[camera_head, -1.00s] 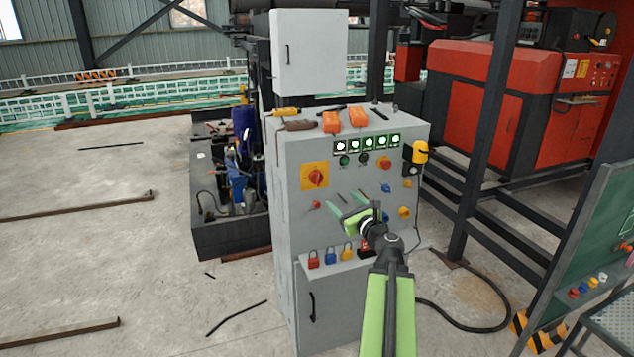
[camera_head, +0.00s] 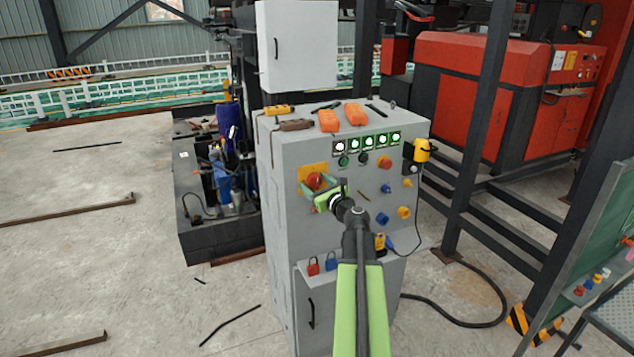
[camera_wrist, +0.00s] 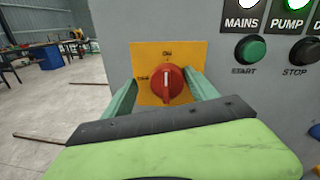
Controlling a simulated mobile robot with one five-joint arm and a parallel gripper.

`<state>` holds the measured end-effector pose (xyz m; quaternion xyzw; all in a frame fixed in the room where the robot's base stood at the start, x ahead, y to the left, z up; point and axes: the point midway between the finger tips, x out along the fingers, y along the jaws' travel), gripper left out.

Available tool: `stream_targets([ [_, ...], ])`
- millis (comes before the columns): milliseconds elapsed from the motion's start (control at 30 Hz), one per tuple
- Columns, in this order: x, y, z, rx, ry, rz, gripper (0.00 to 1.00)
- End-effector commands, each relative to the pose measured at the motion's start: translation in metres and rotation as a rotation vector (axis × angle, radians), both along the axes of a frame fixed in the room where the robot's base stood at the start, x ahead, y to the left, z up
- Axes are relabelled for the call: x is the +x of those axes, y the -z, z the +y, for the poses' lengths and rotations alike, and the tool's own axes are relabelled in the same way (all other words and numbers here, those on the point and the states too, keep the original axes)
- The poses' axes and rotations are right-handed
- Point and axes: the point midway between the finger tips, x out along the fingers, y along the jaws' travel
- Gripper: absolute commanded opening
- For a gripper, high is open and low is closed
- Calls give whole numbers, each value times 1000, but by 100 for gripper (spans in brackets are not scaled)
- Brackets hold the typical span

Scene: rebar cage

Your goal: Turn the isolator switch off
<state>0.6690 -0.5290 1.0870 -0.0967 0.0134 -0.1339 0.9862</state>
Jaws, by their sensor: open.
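The isolator switch is a red rotary knob (camera_head: 315,180) on a yellow plate (camera_head: 306,169), at the upper left of the grey cabinet's front. In the wrist view the knob (camera_wrist: 168,86) shows whole, its pale bar upright toward the label at the top of the plate (camera_wrist: 150,62). A second label sits at the left of the plate, too small to read surely. My gripper (camera_head: 319,188) is open, its green fingers (camera_wrist: 162,82) to the left and right of the knob. I cannot tell whether they touch it.
The grey cabinet (camera_head: 285,215) carries lit indicators (camera_head: 367,143) and buttons right of the switch. Orange handsets (camera_head: 340,116) lie on its top. Red and blue padlocks (camera_head: 322,264) hang lower down. A yellow device (camera_head: 421,151) is on the right edge. Open floor lies left.

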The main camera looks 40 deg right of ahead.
Motion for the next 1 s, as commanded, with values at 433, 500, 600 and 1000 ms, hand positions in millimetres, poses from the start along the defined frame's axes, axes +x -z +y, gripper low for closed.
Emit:
stream_targets([
  [433, -15, 0, -19, 0, 27, 0, 29],
  [500, -16, 0, -19, 0, 29, 0, 20],
  [600, -17, 0, -20, -1, 30, 1, 7],
  [1000, -18, -1, -22, -70, 32, 27, 5],
])
